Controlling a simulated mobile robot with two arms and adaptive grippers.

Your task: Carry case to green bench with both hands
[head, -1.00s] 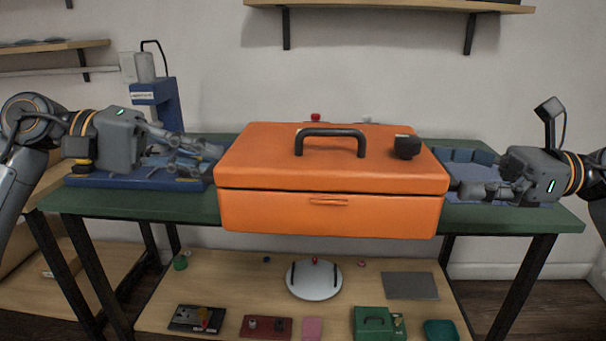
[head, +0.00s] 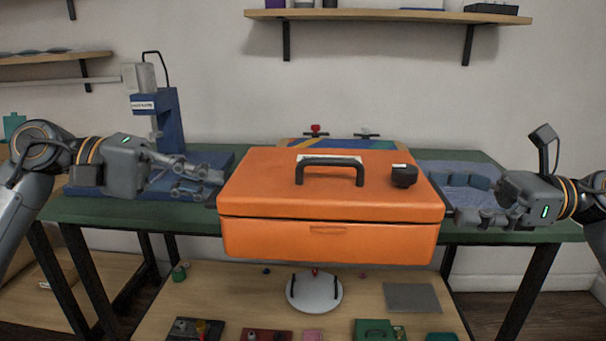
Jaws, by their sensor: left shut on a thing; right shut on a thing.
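The orange case (head: 330,240) with a black top handle is level in the middle of the head view, in front of and partly over the green bench (head: 100,212). A small black object (head: 404,176) sits on its lid. My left gripper (head: 212,188) is shut at the case's left side, and my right gripper (head: 462,215) is shut at its right side. The exact contact at both sides is partly hidden. The case hides the middle of the bench top; whether it touches the bench cannot be told.
A blue press-like device (head: 168,120) stands at the bench's back left. A blue mat with blue blocks (head: 470,178) lies at the right. Behind the case is a multicoloured board (head: 375,144) with small clamps. The lower shelf (head: 370,272) holds several small items.

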